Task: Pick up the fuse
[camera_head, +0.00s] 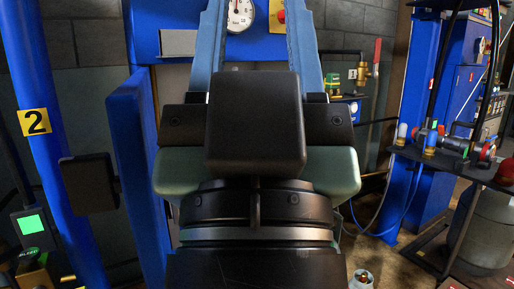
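I cannot make out a fuse in the head view. My gripper (256,122), seen from behind, fills the lower middle of the picture. It has a dark block, grey-green sides and a black round wrist below.
A blue post (50,150) with a yellow "2" label stands left, near a blue panel (138,180). A round dial (239,14) is behind my gripper.

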